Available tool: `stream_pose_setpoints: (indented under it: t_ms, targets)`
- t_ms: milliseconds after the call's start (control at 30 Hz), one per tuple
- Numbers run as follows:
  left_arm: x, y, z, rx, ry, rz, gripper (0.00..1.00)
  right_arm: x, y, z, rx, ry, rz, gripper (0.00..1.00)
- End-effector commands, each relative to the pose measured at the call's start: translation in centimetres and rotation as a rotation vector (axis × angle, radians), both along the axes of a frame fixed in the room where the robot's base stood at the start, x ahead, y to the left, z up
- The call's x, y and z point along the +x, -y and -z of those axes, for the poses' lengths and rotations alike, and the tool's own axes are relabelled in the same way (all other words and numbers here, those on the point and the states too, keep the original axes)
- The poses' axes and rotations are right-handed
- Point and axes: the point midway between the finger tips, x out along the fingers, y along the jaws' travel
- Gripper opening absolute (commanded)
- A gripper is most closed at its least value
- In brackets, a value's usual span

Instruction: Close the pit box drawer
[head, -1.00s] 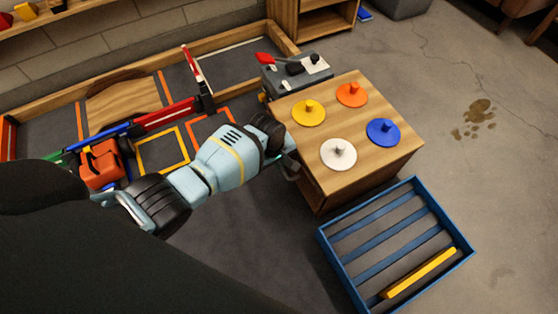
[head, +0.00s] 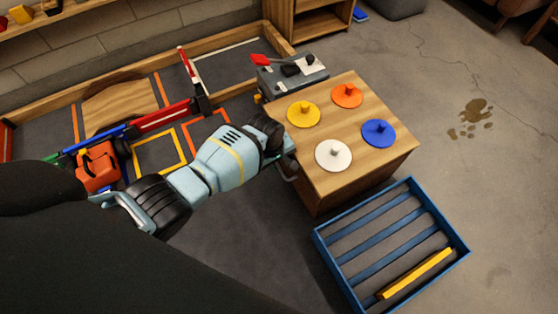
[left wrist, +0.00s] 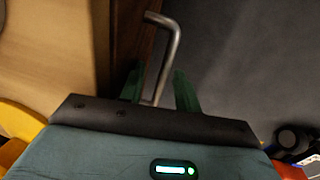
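The pit box (head: 370,160) is a wooden box standing right of the middle in the head view. A metal bar handle (head: 287,172) sticks out from its left side, where my left gripper (head: 284,156) is. In the left wrist view the bent handle (left wrist: 164,62) stands between the two green fingers of my left gripper (left wrist: 159,90), with gaps on both sides. The fingers are apart. The drawer front is seen too edge-on to tell how far the drawer is out. My right gripper is not in view.
Yellow, orange, white and blue knobbed discs (head: 347,95) lie on the box top. A grey device with a red lever (head: 290,75) stands behind it. A blue slatted tray (head: 335,265) lies on the floor in front.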

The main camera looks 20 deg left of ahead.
Motion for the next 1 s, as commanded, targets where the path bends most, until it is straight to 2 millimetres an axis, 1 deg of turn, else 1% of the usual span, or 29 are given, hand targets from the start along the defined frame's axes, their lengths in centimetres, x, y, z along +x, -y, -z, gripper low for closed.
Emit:
stream_pose_setpoints:
  t_ms: [167,300,500,700,1000]
  targets:
    - [-0.2,-0.2,-2.2,0.0,0.003,0.001,0.33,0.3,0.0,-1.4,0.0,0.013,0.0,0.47]
    - [-0.4,-0.4,-4.4,-0.001,0.006,0.0,0.33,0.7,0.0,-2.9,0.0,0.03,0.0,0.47]
    - [-0.8,-0.7,-6.8,0.0,0.005,0.0,0.33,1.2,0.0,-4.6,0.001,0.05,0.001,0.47]
    - [-1.0,-0.8,-7.6,0.0,0.002,0.001,0.33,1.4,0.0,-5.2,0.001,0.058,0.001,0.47]
    - [-1.1,-0.8,-7.5,0.0,0.002,0.001,0.33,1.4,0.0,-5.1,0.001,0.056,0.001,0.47]
